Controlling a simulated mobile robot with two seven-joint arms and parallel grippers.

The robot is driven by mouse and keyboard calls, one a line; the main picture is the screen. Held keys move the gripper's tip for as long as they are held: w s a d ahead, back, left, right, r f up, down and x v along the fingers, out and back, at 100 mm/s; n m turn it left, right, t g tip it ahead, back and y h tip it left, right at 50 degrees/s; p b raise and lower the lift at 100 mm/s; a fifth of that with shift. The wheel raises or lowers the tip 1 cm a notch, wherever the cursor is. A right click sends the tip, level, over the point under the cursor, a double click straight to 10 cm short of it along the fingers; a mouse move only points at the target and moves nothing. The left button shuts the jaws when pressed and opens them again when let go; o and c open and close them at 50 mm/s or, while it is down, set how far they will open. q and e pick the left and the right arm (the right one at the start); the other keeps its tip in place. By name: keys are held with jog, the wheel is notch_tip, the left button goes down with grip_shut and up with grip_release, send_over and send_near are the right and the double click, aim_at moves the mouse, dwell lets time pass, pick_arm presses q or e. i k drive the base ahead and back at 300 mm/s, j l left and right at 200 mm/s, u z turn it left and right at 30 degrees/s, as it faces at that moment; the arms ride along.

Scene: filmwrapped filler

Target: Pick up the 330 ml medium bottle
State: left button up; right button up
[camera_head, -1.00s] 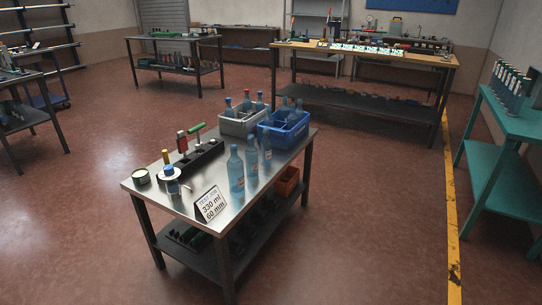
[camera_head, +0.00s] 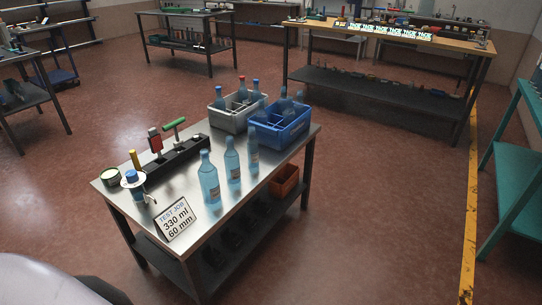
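Three light-blue bottles stand upright in a row on the metal worktable (camera_head: 180,214). They are the front bottle (camera_head: 209,181), the middle bottle (camera_head: 232,160) and the back bottle (camera_head: 252,150). They look alike, with the front one appearing largest; I cannot tell which is the 330 ml medium one. A card (camera_head: 176,219) at the table's front edge reads "TEST JOB 330 ml 60 mm". Neither gripper is in view. A pale rounded shape and a dark part at the lower left are probably mine.
A grey crate (camera_head: 228,122) and a blue crate (camera_head: 292,137) with bottles stand at the table's back. A black block (camera_head: 172,164) with upright tools, a tin (camera_head: 111,176) and a blue-topped device (camera_head: 132,177) are on the left. An orange bin (camera_head: 284,181) sits below. Floor to the right is clear.

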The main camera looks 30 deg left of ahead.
aim_at(232, 165)
jog(key=i+z, duration=0.2)
jog(key=i, duration=0.95)
jog(key=i+u, duration=0.3)
jog(key=i, duration=0.15)
jog(key=i+l+u, duration=0.3)
jog(key=i, duration=0.2)
jog(key=i+u, duration=0.15)
jog(key=u, duration=0.2)
jog(key=i+l+u, duration=0.1)
jog(key=u, duration=0.25)
jog(key=i+l+u, duration=0.1)
jog(key=u, duration=0.25)
jog(key=i+l, duration=0.05)
jog(key=i, duration=0.05)
